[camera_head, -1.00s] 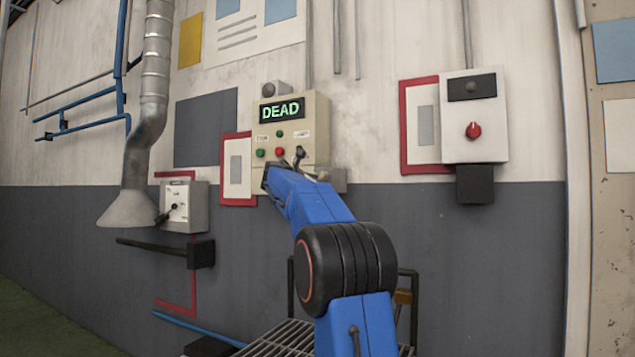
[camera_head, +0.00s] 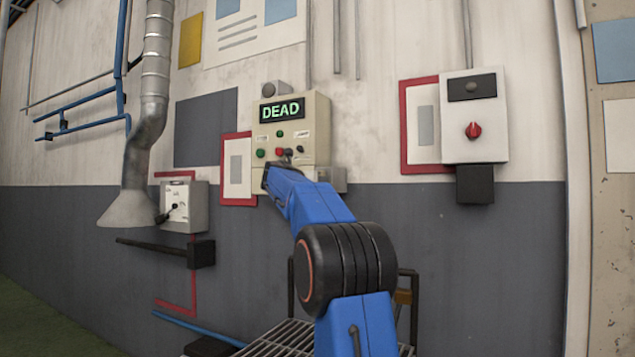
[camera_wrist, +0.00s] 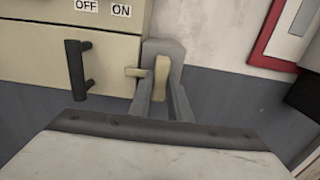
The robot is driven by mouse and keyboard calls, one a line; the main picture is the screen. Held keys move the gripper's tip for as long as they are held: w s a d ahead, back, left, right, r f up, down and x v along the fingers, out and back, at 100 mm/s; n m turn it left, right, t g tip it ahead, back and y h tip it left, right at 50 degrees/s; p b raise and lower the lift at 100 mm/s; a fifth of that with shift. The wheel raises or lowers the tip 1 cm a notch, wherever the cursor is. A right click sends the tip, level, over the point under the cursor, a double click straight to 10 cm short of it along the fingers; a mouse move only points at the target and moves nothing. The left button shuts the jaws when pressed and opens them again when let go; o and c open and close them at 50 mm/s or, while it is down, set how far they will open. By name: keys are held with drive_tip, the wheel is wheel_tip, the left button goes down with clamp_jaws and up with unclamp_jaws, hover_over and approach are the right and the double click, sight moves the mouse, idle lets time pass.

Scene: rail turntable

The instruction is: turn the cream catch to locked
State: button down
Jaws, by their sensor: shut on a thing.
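The cream catch (camera_wrist: 161,76) is a short upright bar in the wrist view, in front of a grey block (camera_wrist: 165,49) at the right side of a cream box (camera_wrist: 30,60). A cream tab (camera_wrist: 136,72) sticks out from the box toward it. My gripper (camera_wrist: 161,98) is shut on the catch, one grey finger on each side. In the head view the box (camera_head: 319,118) hangs on the wall with a lit DEAD display (camera_head: 282,110). My blue arm hides the catch and my fingers there.
The box front has a dark handle (camera_wrist: 78,70) left of the catch, below OFF and ON labels (camera_wrist: 103,9). A red-framed board (camera_wrist: 290,35) is on the wall at right. In the head view a white box with a red knob (camera_head: 473,130) hangs farther right.

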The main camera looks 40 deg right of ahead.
drive_tip(key=shift+f, duration=0.15)
drive_tip(key=c, duration=1.6)
unclamp_jaws()
drive_tip(key=shift+c, duration=0.2)
drive_tip(key=v, duration=1.7)
drive_tip(key=shift+a, duration=0.2)
